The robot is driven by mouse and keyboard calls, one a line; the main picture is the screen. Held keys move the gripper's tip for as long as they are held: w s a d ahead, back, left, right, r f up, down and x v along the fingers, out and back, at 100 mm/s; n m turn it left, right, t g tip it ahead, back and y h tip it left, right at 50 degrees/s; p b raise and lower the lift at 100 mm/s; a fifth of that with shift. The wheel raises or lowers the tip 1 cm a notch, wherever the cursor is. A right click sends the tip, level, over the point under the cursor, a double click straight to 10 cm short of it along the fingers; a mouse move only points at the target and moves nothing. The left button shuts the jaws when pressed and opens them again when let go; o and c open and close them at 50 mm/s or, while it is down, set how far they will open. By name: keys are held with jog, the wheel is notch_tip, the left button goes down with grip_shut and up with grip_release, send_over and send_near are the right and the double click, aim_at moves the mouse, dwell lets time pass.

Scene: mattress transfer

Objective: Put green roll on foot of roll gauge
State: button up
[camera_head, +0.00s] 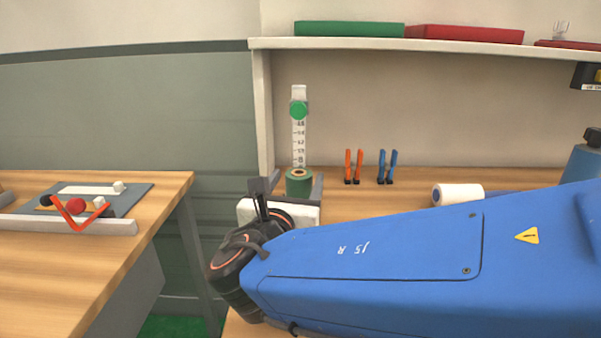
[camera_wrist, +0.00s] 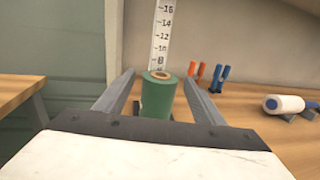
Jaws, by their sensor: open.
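The green roll (camera_head: 298,187) stands upright at the foot of the roll gauge (camera_head: 299,140), a white upright scale with black marks and a green knob. In the wrist view the roll (camera_wrist: 157,100) shows a brown core on top, and the gauge scale (camera_wrist: 162,38) rises directly behind it. My gripper (camera_wrist: 158,78) is open, with one grey finger on each side of the roll and visible gaps between. The gauge's foot is hidden behind the roll, so I cannot tell whether the roll rests on it or just in front.
Orange clamps (camera_head: 353,166) and blue clamps (camera_head: 387,167) stand right of the gauge. A white roll (camera_head: 458,194) lies farther right. A shelf (camera_head: 430,43) with green and red boxes hangs above. A second table (camera_head: 60,265) with a tool board stands left, across a gap.

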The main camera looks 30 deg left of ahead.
jog(key=shift+v, duration=2.6)
